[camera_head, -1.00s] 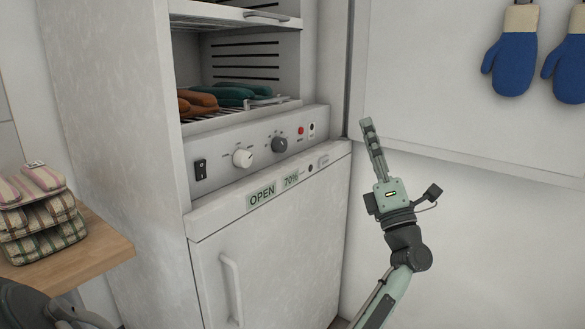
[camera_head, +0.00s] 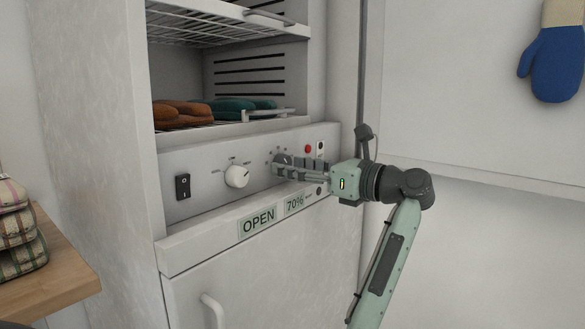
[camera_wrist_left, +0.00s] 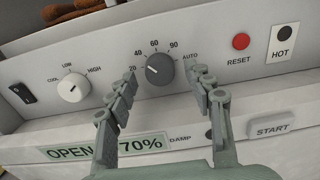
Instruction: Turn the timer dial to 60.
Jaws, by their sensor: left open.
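The timer dial is a dark grey round knob on the white control panel. In the left wrist view the dial (camera_wrist_left: 160,70) has 20, 40, 60, 90 and AUTO printed around it, and its pale mark faces left, towards the 20 side. In the head view the dial (camera_head: 281,159) is partly hidden by my left gripper (camera_head: 283,170). My left gripper is open, reaching in from the right, with its fingertips (camera_wrist_left: 162,74) on either side of the dial. I cannot tell whether they touch it. My right gripper is out of view.
Left of the dial are a white knob (camera_head: 236,176) and a black switch (camera_head: 183,187). Right of it are a red RESET button (camera_wrist_left: 241,41) and a HOT lamp (camera_wrist_left: 283,40). A wire shelf with orange and teal items is above; a wooden table (camera_head: 50,275) stands left.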

